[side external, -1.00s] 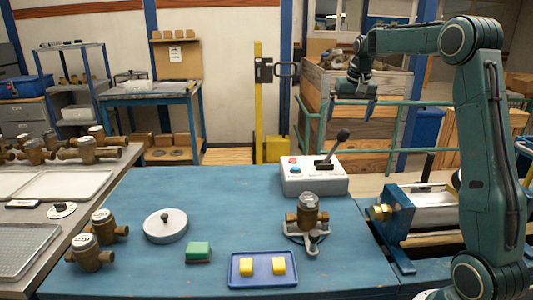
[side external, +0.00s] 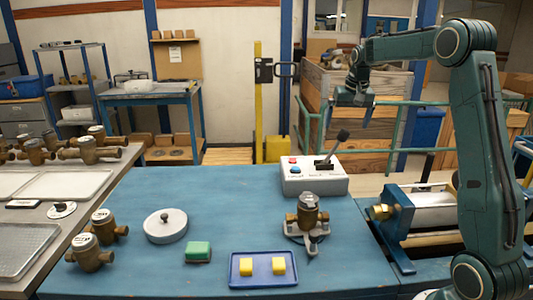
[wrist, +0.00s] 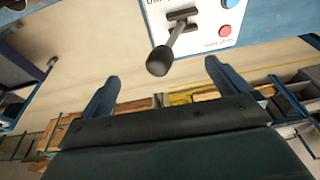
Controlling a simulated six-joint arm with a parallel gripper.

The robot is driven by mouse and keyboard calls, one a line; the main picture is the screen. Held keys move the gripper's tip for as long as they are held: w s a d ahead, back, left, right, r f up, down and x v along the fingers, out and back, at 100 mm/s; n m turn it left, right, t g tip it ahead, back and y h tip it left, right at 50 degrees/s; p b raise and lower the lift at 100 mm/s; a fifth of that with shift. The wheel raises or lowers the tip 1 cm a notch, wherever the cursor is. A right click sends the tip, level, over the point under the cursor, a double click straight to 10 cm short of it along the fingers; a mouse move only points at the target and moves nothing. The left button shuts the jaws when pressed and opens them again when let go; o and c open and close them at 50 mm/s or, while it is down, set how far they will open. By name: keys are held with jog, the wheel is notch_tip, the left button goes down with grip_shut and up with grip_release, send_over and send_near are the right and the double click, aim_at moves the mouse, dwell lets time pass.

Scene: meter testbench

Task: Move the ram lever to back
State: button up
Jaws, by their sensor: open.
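In the wrist view the lever knob (wrist: 161,62) points toward my gripper, from a slot in the box's white face (wrist: 202,18). My gripper (side external: 354,103) is above and behind the box in the side view, apart from the lever. In the wrist view its two blue fingers (wrist: 165,86) are spread wide with nothing between them. The knob lies just beyond the gap.
The box has a red and a blue button (side external: 295,170) left of the lever. A brass meter on a stand (side external: 308,210) is in front of the box. A clamp machine (side external: 415,215) stands to the right. The blue bench (side external: 240,200) is clear left of the box.

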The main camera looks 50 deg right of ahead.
aim_at(335, 147)
jog(key=shift+x, duration=1.75)
dwell(1.2)
jog(key=c, duration=1.8)
jog(key=shift+w, duration=0.1)
jog(key=shift+w+a+r, duration=0.35)
jog(key=shift+w+a, duration=0.4)
jog(key=shift+a, duration=0.05)
jog(key=shift+c, duration=0.4)
jog(key=shift+a, duration=0.1)
jog(key=shift+w+a+r, duration=0.2)
jog(key=shift+w+a, duration=0.55)
jog(key=shift+w, duration=0.05)
